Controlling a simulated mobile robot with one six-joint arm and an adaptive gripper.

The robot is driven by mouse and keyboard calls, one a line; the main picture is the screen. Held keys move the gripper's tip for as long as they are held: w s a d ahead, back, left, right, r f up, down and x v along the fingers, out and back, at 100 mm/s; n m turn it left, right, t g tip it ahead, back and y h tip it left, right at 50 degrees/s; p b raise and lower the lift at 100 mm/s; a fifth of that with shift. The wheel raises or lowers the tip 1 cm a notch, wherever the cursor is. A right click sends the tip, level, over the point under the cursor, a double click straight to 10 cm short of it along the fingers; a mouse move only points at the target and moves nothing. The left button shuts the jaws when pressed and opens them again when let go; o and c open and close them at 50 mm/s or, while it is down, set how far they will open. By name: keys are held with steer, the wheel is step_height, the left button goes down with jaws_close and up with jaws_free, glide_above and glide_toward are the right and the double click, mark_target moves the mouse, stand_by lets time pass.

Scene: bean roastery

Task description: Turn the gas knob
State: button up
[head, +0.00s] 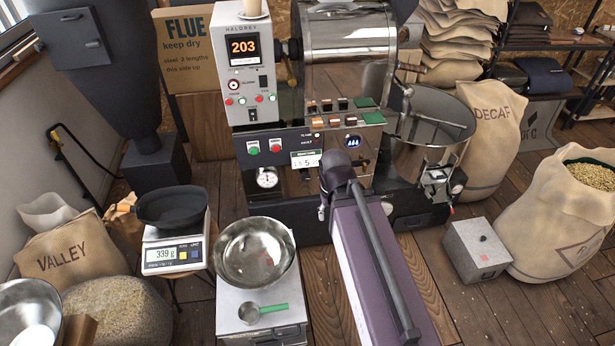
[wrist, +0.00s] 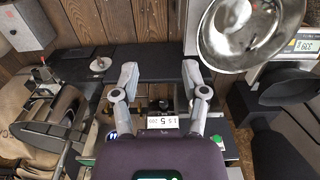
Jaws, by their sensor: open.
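My arm covers the panel's lower middle in the head view, and I cannot make out the gas knob there. In the wrist view the panel's screen (wrist: 162,122) shows between my fingers. A small dark round part (wrist: 163,104) beside it may be the knob; it is too small to tell. My gripper (wrist: 160,76) is open, its two grey fingers spread in front of the panel with nothing held between them.
A steel bowl (head: 254,252) and green scoop (head: 263,310) are on a stand left of my arm. A scale (head: 174,254) carries a black pan (head: 171,207). The round cooling tray (head: 432,136) is right of the panel. A grey box (head: 477,250) is on the floor.

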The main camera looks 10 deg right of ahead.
steer(key=o, duration=0.4)
steer(key=shift+o, duration=0.9)
steer(key=shift+w+f, duration=0.1)
steer(key=shift+f, duration=0.1)
steer(key=m+t+b, duration=0.5)
steer(key=t+b, duration=1.3)
steer(key=b, duration=3.1)
glide_toward(306, 179)
steer(key=s, duration=0.3)
steer(key=shift+r, duration=0.1)
steer(key=shift+w+r, duration=0.1)
steer(key=w, duration=1.3)
steer(key=shift+w, duration=0.4)
